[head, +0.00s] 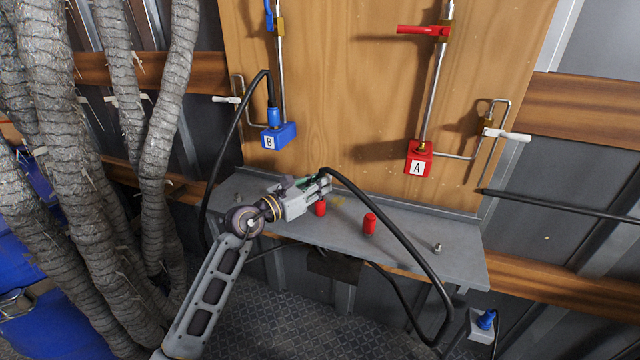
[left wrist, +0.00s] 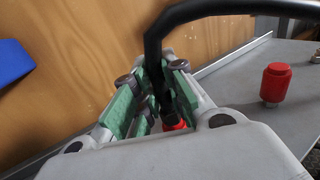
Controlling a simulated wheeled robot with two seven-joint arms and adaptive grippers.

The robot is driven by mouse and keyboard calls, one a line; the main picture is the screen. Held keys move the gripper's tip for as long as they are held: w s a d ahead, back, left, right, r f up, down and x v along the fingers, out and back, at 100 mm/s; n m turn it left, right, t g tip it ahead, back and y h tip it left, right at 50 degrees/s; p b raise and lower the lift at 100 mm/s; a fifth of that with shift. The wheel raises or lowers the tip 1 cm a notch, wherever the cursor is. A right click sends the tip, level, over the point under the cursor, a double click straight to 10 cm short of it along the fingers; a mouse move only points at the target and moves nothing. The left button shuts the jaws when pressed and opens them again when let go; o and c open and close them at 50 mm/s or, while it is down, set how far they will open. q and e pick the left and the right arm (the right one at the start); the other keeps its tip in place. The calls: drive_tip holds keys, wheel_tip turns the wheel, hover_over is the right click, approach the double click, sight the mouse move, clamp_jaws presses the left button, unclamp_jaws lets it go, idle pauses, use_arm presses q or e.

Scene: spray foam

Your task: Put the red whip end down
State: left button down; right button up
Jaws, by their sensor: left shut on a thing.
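My left gripper (head: 322,186) is over the grey shelf (head: 440,262), shut on the red whip end (head: 320,208). The red tip points down below the fingers, and the black hose rises from it and arcs to the right. In the left wrist view, the green-padded fingers (left wrist: 157,95) close around the black part. Only a little red (left wrist: 175,126) shows beneath them. I cannot tell whether the tip touches the shelf. My right gripper is not in view.
A red cap-like piece (head: 369,224) stands on the shelf to the right, also in the left wrist view (left wrist: 277,83). A metal stud (head: 437,247) is farther right. Blue block B (head: 279,137), with a blue-ended hose, and red block A (head: 418,160) are on the wooden panel.

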use_arm(q)
drive_tip(key=c, duration=1.5)
unclamp_jaws()
drive_tip(key=shift+o, duration=0.2)
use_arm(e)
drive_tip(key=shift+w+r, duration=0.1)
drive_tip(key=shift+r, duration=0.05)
use_arm(q)
drive_tip(key=shift+r, duration=0.2)
drive_tip(key=shift+s+a+f, duration=0.1)
drive_tip(key=shift+s+a, duration=0.3)
drive_tip(key=v, duration=1.1)
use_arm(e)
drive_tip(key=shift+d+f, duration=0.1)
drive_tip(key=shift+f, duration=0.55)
use_arm(q)
drive_tip(key=shift+p, duration=0.3)
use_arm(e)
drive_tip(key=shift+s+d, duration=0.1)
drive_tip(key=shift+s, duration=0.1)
